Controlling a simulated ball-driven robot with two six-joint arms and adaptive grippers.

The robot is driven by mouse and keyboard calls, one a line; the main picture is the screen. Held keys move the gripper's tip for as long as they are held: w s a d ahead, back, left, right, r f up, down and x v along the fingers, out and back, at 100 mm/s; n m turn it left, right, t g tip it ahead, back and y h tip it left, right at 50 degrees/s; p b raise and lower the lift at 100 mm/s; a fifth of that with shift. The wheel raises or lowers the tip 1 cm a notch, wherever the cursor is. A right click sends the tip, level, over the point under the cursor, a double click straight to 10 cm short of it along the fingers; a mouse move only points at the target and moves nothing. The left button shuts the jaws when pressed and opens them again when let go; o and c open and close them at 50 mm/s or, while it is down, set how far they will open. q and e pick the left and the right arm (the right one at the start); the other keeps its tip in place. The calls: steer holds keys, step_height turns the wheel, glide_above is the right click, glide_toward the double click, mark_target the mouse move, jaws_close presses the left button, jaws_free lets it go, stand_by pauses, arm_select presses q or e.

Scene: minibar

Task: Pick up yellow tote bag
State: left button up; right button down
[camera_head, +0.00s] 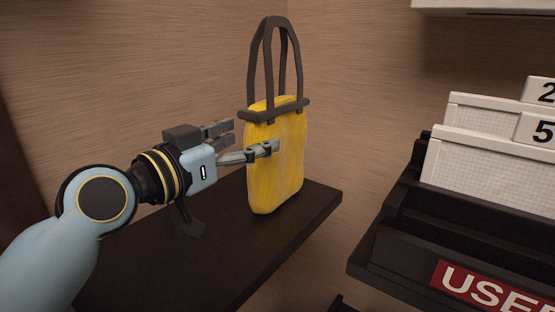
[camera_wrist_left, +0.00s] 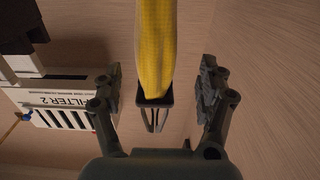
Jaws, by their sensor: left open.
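The yellow tote bag (camera_head: 275,180) stands upright on a dark shelf (camera_head: 240,245), its dark brown handles rising above it. My left gripper (camera_head: 252,138) is at the bag's left side in the head view, fingers pointing toward it, and one finger overlaps the bag's face. In the left wrist view the bag (camera_wrist_left: 154,45) lies between the two open fingers of my left gripper (camera_wrist_left: 160,95), with visible gaps to both sides. Its dark handle shows below the yellow body there. My right gripper is not in view.
A black rack (camera_head: 400,225) with white number-marked panels (camera_head: 490,165) stands at the right, separated from the shelf by a gap. A wood-grain wall (camera_head: 180,60) is behind the bag. The shelf front is clear. The wrist view shows a white panel labelled "FILTER 2" (camera_wrist_left: 60,108).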

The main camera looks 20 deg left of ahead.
mark_target(270, 132)
arm_select(q)
steer(key=p+x, duration=0.1)
steer(key=x, duration=0.4)
steer(key=shift+w+d+f, duration=0.1)
steer(key=shift+w+d, duration=0.2)
steer(key=shift+d, duration=0.05)
jaws_close()
